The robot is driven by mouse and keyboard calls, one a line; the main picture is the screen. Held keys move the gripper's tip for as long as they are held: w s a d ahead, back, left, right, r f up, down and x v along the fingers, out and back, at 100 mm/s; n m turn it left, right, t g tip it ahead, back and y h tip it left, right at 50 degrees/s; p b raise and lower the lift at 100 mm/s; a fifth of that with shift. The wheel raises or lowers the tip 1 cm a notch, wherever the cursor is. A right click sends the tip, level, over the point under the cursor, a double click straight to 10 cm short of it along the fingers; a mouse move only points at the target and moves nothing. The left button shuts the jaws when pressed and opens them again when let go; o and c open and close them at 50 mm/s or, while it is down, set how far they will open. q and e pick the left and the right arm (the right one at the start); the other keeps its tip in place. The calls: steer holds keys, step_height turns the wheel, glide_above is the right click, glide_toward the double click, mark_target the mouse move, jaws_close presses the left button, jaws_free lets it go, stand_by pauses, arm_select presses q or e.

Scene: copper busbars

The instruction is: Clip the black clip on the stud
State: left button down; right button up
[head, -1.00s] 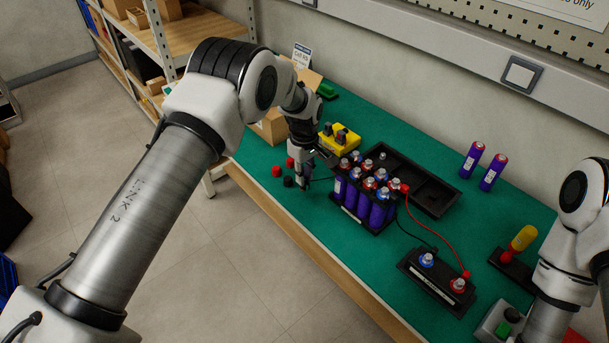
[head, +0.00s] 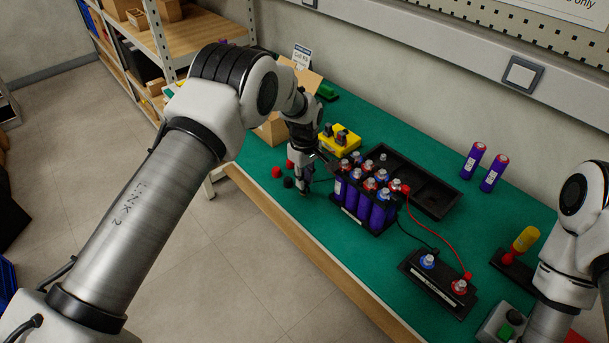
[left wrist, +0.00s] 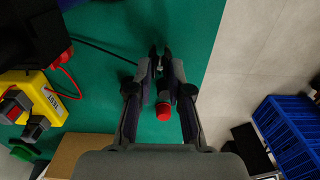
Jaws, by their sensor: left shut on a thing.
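My left gripper (head: 304,188) is low over the green mat, left of the battery pack (head: 365,210). Its fingers are nearly together and shut on a small dark thing, likely the black clip (left wrist: 160,62), mostly hidden between the fingertips in the left wrist view. A thin black lead (head: 324,180) runs from near the fingertips toward the pack. The pack holds several purple cells topped with red or blue rings and metal studs (head: 368,183). The gripper is apart from the studs. My right arm shows at the right edge, its gripper out of view.
A yellow tester (head: 340,140) and black tray (head: 430,185) are behind the pack. A terminal block (head: 438,280) with a red lead is to its right. Two loose cells (head: 473,160) stand farther back.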

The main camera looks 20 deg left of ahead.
arm_select(q)
steer(key=shift+r, duration=0.1)
steer(key=shift+f, duration=0.4)
steer(key=shift+f, duration=0.2)
stand_by(0.5)
steer(key=c, duration=1)
jaws_free()
step_height(320, 180, up, 6)
steer(key=p, duration=0.4)
steer(key=shift+r, duration=0.1)
steer(key=shift+s, duration=0.1)
